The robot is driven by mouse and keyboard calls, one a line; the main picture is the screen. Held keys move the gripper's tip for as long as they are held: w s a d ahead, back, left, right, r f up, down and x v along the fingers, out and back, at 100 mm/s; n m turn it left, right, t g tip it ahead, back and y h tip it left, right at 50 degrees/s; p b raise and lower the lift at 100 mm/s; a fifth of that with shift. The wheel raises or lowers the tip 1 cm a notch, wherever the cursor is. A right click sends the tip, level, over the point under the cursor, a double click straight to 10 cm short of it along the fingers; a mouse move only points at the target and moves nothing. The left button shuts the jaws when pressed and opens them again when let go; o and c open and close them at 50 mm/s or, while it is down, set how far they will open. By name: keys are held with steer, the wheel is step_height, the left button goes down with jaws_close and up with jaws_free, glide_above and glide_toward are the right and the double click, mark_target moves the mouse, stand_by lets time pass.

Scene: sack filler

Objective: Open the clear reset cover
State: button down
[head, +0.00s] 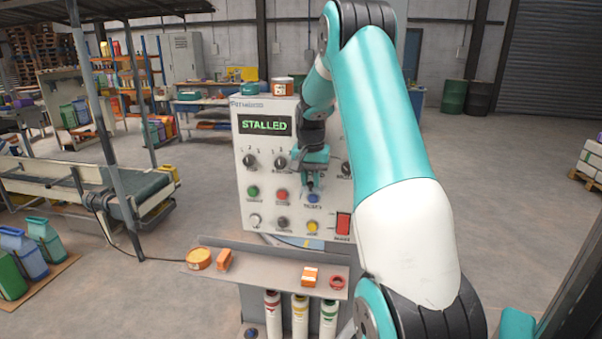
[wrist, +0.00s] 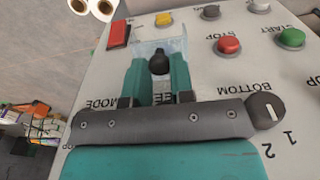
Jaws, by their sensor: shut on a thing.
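The clear reset cover (wrist: 172,46) shows in the wrist view as a see-through box on the panel face, at the far end of my fingers. A small black knob (wrist: 159,63) sits between the two teal fingers. My gripper (wrist: 158,80) is shut on the cover by this knob. The cover is too small to make out there. I cannot tell how far the cover is tilted.
The grey control panel (head: 245,175) has a display (head: 265,126) reading STALLED. A red stop button (wrist: 228,46), a yellow button (wrist: 164,19) and a red rocker switch (wrist: 119,33) are close around my gripper. A shelf (head: 262,265) with small orange items lies below.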

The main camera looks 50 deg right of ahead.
mark_target(311, 182)
steer(key=shift+w, duration=0.1)
stand_by(0.5)
steer(key=c, duration=1)
jaws_free()
steer(key=shift+d, duration=0.1)
step_height(311, 182, up, 18)
steer(key=b, duration=0.4)
steer(key=shift+f, duration=0.25)
